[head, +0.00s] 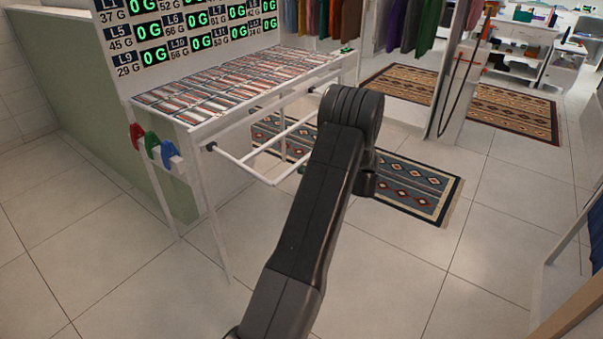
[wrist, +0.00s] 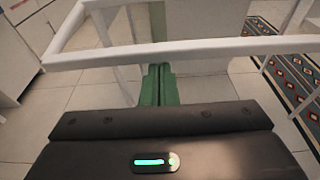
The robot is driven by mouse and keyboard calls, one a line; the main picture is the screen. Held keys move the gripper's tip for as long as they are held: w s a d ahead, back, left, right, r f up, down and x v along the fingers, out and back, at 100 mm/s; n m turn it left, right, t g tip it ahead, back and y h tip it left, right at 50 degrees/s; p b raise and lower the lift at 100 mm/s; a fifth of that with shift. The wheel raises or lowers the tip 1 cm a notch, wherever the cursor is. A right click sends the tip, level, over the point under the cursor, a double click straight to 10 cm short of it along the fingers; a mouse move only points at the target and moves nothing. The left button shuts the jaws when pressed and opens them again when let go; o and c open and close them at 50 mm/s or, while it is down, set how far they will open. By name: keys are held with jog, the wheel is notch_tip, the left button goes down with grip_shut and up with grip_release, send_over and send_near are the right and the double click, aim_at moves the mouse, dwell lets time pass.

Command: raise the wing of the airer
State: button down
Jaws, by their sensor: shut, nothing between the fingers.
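The airer (head: 270,94) is a white frame with thin legs and a striped top, left of centre in the head view. Its wing (head: 239,165) is a frame of white bars on the near right side, sloping out below the top. In the wrist view a white bar of the wing (wrist: 200,48) crosses the upper part of the picture. My gripper (wrist: 155,72) has green fingers, shut and empty, with their tips at the lower edge of that bar. I cannot tell whether they touch it. In the head view my arm hides most of the gripper.
Red, green and blue pieces (head: 153,147) hang at the airer's left end. A board of green readouts (head: 190,30) stands behind it. A patterned rug (head: 415,187) lies right of my arm. Clothes (head: 405,25) hang at the back. The tiled floor at front left is clear.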

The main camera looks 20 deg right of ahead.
jog(key=shift+g+h, duration=0.6)
jog(key=shift+g, duration=0.1)
notch_tip(320, 180, up, 5)
jog(key=p, duration=0.3)
jog(key=shift+s+d+f, duration=0.1)
jog(key=shift+f, duration=0.05)
notch_tip(320, 180, down, 5)
jog(key=b, duration=0.4)
jog(key=p+v, duration=0.1)
jog(key=v, duration=0.9)
